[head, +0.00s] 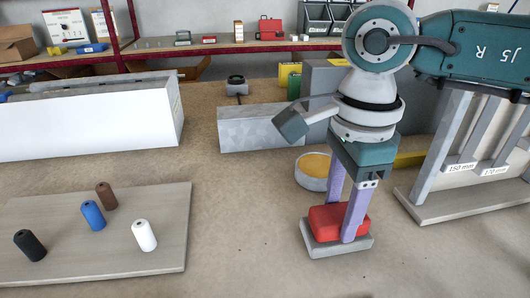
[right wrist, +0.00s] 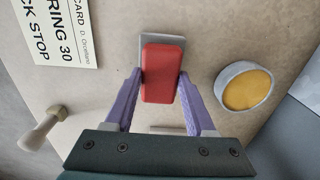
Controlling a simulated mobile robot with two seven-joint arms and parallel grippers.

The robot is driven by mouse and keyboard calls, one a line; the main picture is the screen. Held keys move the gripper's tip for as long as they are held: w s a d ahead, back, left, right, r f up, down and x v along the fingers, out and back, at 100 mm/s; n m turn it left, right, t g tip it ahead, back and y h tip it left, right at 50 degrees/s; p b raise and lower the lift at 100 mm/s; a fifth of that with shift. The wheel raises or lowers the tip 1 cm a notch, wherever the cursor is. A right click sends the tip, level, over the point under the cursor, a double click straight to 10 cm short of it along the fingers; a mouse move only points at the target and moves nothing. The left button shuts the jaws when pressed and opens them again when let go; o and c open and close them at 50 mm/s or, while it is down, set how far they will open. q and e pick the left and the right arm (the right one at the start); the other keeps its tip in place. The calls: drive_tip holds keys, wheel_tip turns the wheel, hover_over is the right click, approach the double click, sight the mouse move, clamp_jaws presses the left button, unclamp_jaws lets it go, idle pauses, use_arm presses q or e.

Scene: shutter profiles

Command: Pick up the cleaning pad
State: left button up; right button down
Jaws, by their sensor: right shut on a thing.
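The cleaning pad (head: 328,217) appears to be the red block low in the head view, right of centre. It rests on, or just over, a flat grey plate (head: 345,246); I cannot tell whether the two are joined. My right gripper (head: 337,222) points down with its purple fingers on either side of the red block, shut on it. In the right wrist view the red block (right wrist: 163,74) sits between the fingertips (right wrist: 160,84), with the grey plate (right wrist: 155,42) showing behind it. My left gripper is not in view.
A round grey dish with a yellow-orange inside (head: 313,171) stands just behind the pad. A board (head: 60,222) with several coloured cylinders lies at left. A labelled rack (head: 462,201) stands at right. A grey block (head: 262,130) is behind. The bench between board and pad is clear.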

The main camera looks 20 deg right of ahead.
sight(340, 213)
wheel_tip(340, 213, up, 20)
drive_tip(key=shift+p, duration=0.35)
drive_tip(key=c, duration=0.8)
unclamp_jaws()
drive_tip(key=c, duration=0.6)
